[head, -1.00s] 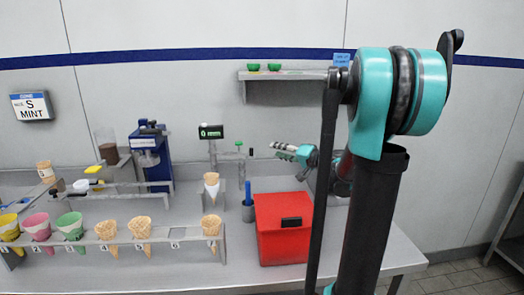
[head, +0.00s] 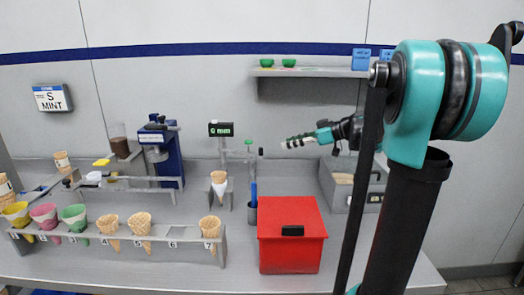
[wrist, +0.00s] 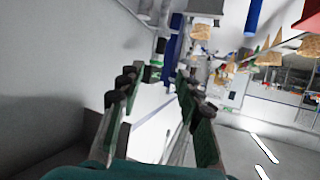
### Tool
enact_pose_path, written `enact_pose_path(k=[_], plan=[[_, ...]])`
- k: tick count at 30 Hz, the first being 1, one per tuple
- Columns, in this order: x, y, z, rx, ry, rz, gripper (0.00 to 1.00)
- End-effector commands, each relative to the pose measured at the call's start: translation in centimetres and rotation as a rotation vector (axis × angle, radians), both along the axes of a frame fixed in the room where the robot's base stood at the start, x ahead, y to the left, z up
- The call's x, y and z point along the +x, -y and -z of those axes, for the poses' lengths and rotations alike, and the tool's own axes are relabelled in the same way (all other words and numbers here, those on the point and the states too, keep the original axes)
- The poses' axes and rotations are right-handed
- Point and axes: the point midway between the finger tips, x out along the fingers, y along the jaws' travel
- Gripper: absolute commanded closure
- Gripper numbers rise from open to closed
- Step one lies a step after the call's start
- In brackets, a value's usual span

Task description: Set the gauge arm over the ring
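The gauge (head: 221,129) has a dark display reading "0 mm" in green on a grey post at the back of the counter. Its arm (head: 236,152) reaches right to a green-topped part (head: 248,142). Below the display, a cone with a white wrap (head: 219,188) sits in a grey stand; the ring itself is not clear. My gripper (head: 289,143) is in the air right of the gauge, pointing left, apart from it. In the wrist view my gripper (wrist: 152,88) shows its two fingers spread with nothing between them; a small green part (wrist: 155,68) shows beyond the fingertips.
A red box (head: 292,250) stands in front of and below my gripper. A blue item in a dark cup (head: 252,212) stands left of it. A cone rack (head: 170,236) runs along the front left. A shelf (head: 310,72) hangs above, and a grey bin (head: 340,192) stands right.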

Motion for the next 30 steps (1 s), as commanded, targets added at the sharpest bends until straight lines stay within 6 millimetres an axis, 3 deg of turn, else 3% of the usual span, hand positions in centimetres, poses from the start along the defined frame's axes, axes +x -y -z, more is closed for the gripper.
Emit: enact_pose_path(k=[15,22,30], plan=[[3.6,-8.6,3.8,0.001,-0.002,-0.002,0.65],[4.5,-10.6,4.8,0.001,0.0,0.0,0.65],[4.6,-11.0,4.9,0.001,-0.001,0.002,0.65]])
